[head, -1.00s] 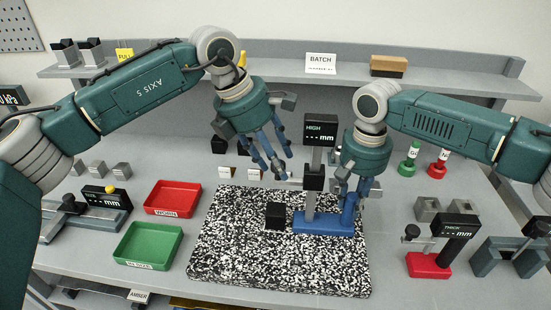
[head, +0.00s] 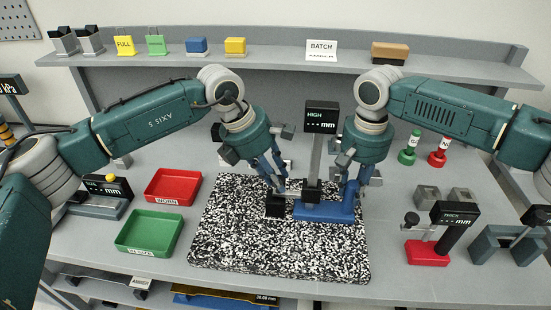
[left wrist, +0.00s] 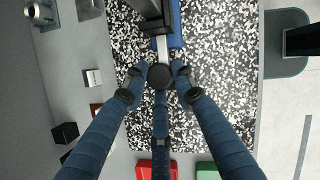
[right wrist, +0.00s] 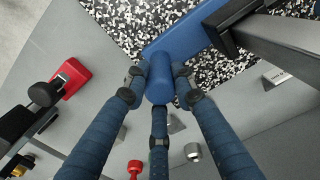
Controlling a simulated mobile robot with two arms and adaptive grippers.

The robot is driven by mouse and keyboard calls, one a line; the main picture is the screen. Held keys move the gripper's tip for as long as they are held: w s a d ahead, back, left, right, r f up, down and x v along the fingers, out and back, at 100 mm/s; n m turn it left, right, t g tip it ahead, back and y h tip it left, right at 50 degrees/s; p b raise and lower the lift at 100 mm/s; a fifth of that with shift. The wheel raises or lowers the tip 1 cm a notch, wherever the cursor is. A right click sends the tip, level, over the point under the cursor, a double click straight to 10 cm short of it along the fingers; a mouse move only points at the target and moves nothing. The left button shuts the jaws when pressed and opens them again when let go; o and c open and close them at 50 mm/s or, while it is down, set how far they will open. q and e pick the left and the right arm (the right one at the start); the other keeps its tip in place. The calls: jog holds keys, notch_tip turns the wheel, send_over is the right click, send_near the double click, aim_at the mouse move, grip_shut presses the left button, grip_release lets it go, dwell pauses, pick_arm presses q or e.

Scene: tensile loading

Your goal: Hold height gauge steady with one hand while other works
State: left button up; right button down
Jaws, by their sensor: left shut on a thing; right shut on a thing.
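The height gauge has a blue base (head: 322,211), a grey column, a black slider (head: 312,191) and a black "HIGH ... mm" display (head: 321,116). It stands upright on the speckled slab (head: 280,250). My right gripper (head: 355,190) is shut on the raised blue end of the base, seen in the right wrist view (right wrist: 160,80). The fingers partly hide the arm's tip.
A red tray (head: 172,187) and a green tray (head: 150,233) lie left of the slab. A red-based thickness gauge (head: 428,252) stands right. Green (head: 409,150) and red (head: 438,153) plug gauges stand behind it. The slab's front is clear.

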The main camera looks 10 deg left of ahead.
pick_arm(q)
jog(key=shift+d+f, duration=0.15)
jog(key=shift+f, duration=0.15)
pick_arm(e)
jog(key=shift+a+r, duration=0.1)
jog(key=shift+a, duration=0.15)
pick_arm(q)
jog(key=o, duration=1)
jog(key=shift+o, duration=0.2)
jog(key=shift+a+r, duration=0.25)
jog(key=shift+r, duration=0.05)
pick_arm(e)
jog(key=shift+d, duration=0.1)
pick_arm(q)
jog(key=v, duration=1.1)
jog(key=shift+a+r, duration=0.1)
jog(key=shift+a, duration=0.05)
